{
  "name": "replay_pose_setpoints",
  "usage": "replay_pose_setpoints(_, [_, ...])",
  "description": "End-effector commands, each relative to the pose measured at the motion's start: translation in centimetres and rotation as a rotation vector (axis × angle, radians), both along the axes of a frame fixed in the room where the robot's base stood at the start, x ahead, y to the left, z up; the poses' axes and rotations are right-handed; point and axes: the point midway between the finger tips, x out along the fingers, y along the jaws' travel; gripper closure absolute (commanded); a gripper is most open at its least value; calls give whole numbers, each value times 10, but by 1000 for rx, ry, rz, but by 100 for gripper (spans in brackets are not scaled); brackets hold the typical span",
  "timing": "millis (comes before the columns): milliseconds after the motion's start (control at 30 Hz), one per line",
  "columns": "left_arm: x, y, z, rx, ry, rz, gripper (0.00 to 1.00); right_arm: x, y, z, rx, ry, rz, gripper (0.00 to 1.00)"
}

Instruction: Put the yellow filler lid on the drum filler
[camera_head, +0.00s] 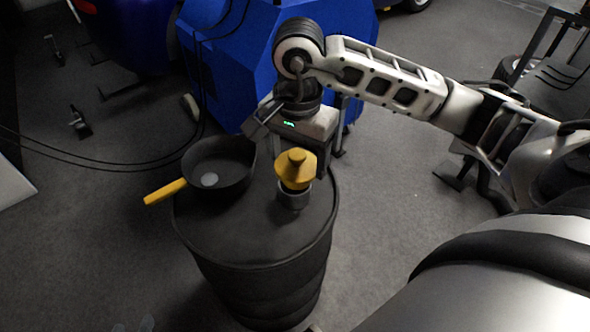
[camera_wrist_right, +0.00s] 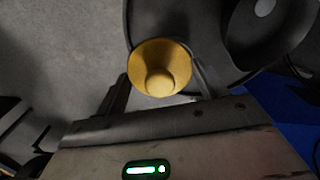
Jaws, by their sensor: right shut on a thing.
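The yellow filler lid (camera_head: 296,170) is a cone-shaped cap with a small knob on top. It sits at, or just above, the grey drum filler (camera_head: 294,197) on the black drum's top; I cannot tell whether it touches. My right gripper (camera_head: 308,172) comes in from behind the lid and is shut on it. In the right wrist view the lid (camera_wrist_right: 160,68) is between the two fingers of my right gripper (camera_wrist_right: 160,82). The filler is hidden beneath the lid in that view. My left gripper is not in view.
The black drum (camera_head: 240,238) stands on the grey floor. A dark pan-like funnel (camera_head: 222,160) with a yellow handle lies on the drum's left side. A large blue machine (camera_head: 235,60) stands behind. Black cables run across the floor at left. The drum top's front is clear.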

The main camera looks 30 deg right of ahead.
Motion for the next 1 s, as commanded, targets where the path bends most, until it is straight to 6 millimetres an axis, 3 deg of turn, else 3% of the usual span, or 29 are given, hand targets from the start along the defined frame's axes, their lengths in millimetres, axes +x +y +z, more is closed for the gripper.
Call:
replay_pose_setpoints(100, [0, -2, -10, -1, 15, -6, 64, 16, -10, -28, 1, 5, -3, 51])
replay_pose_setpoints(300, [2, -4, -20, -2, 35, -13, 64, 35, -19, -50, 2, 1, 0, 51])
replay_pose_setpoints(467, [1, -5, -23, -2, 42, -15, 64, 40, -22, -57, 2, 1, 1, 51])
replay_pose_setpoints(700, [1, -7, -28, -6, 52, -20, 64, 41, -23, -89, 2, 2, 3, 51])
replay_pose_setpoints(1000, [4, -8, -28, -7, 48, -23, 64, 42, -23, -90, 0, -1, 3, 51])
